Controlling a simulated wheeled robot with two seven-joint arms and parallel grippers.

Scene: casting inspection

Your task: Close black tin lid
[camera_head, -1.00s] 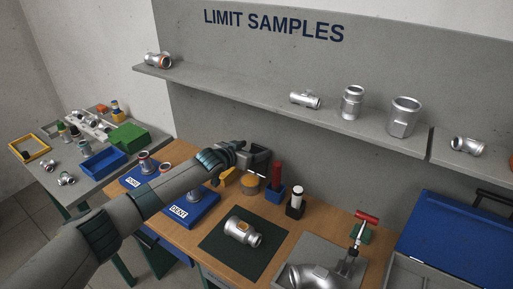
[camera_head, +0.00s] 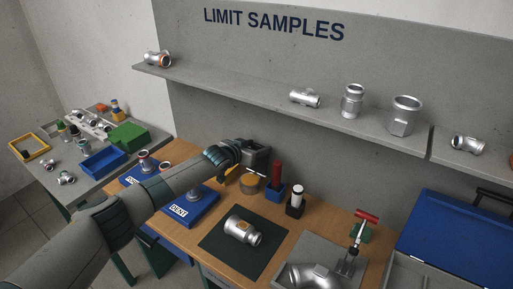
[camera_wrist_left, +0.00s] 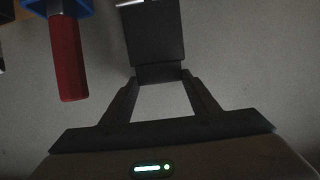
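My left gripper (camera_head: 258,160) is over the back of the wooden bench, by the grey wall panel. In the left wrist view its dark fingers (camera_wrist_left: 158,45) come together with no gap showing and nothing clearly held between them. A small round tan-sided pot (camera_head: 249,184) stands just below the gripper, with a yellow piece (camera_head: 231,175) to its left. I cannot make out a black tin or its lid for certain; the gripper and forearm cover part of this spot. My right gripper is out of view.
A red-handled tool in a blue holder (camera_head: 274,193) stands close right of the pot; its red handle (camera_wrist_left: 68,58) shows in the wrist view. A white-topped black bottle (camera_head: 296,202) is beside it. A metal fitting lies on the dark mat (camera_head: 216,238). The shelf (camera_head: 280,107) hangs above.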

